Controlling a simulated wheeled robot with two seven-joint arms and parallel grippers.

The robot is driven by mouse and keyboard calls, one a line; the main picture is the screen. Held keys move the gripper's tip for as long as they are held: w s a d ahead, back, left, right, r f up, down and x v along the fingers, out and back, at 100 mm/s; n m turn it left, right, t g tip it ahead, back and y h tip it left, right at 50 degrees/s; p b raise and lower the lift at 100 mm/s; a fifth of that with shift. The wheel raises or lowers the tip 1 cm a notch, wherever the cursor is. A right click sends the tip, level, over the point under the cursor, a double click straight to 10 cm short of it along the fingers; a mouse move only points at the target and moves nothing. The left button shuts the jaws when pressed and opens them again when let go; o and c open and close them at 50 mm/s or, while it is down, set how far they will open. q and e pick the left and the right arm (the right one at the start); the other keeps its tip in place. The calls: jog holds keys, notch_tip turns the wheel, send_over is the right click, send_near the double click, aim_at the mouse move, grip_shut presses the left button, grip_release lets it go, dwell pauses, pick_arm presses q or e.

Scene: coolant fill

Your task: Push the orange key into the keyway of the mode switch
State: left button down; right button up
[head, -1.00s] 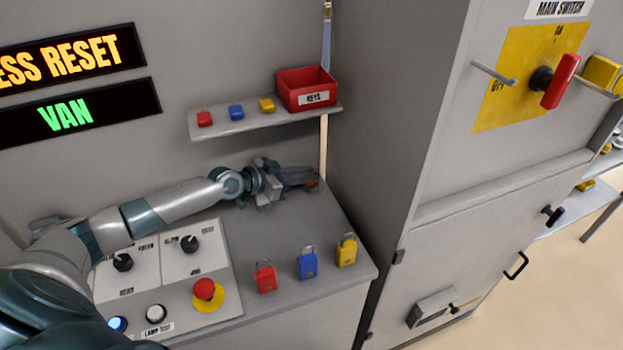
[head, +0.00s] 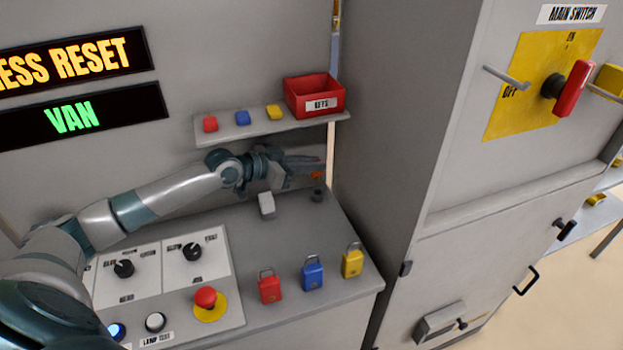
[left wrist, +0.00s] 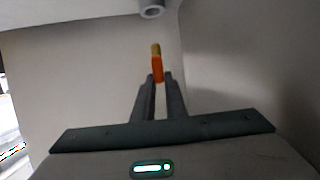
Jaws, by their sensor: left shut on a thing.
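The orange key (left wrist: 157,68) is held upright in the left wrist view between the fingertips of my left gripper (left wrist: 157,80), with a yellowish tip pointing away from the fingers. In the head view my left gripper (head: 312,166) is over the back right of the desk, and a bit of the orange key (head: 316,175) shows under its fingers. My right gripper is not in view.
A shelf (head: 240,132) with a red bin (head: 314,97) is above the arm. Red (head: 269,287), blue (head: 312,274) and yellow (head: 352,261) padlocks stand at the desk's front edge. A tall grey cabinet (head: 400,130) is close on the right.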

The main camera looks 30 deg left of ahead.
pick_arm(q)
jog(key=s+d+b, duration=0.1)
jog(key=s+b, duration=0.3)
jog(key=s, duration=1.5)
jog(key=shift+s, duration=0.25)
jog(key=shift+d, duration=0.1)
jog(key=shift+r, duration=0.15)
